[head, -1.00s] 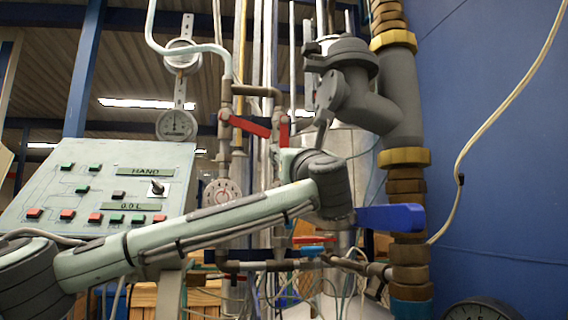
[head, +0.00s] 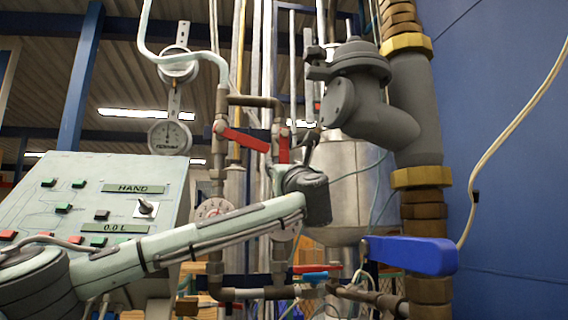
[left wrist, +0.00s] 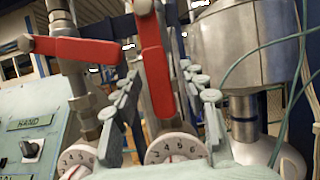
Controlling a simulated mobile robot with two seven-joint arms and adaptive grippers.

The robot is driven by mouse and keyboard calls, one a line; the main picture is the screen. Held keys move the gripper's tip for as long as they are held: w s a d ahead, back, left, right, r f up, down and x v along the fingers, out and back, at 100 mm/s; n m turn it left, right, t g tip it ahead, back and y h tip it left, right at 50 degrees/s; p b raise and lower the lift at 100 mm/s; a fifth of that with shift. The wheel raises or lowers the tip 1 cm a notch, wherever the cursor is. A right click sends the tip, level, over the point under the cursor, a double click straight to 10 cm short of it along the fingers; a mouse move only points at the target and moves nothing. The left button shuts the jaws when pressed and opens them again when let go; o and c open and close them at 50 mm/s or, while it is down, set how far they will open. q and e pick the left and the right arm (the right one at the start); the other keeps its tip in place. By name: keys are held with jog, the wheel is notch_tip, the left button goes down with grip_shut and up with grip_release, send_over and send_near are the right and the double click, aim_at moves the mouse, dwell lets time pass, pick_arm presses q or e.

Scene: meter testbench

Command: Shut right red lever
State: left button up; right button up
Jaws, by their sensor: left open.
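The right red lever (head: 284,144) hangs upright on its pipe and also shows large in the middle of the left wrist view (left wrist: 155,67). The left red lever (head: 246,140) slants sideways across its pipe; it is nearly level in the left wrist view (left wrist: 75,50). My left gripper (left wrist: 158,75) is open, with one finger to each side of the right red lever in that view. I cannot tell whether they touch it. In the head view its wrist is just below and right of that lever, and the fingers are mostly hidden. My right gripper is not in view.
A control panel (head: 70,205) stands at the left. A round gauge (head: 170,137) hangs above it. A blue lever (head: 410,255) and thick grey pipe (head: 420,100) are at the right. A steel tank (head: 345,190) stands behind my wrist. Dials (left wrist: 172,150) sit below the levers.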

pick_arm(q)
jog(key=shift+w+a, duration=0.1)
jog(key=shift+w, duration=0.2)
jog(key=shift+c, duration=0.6)
grip_shut()
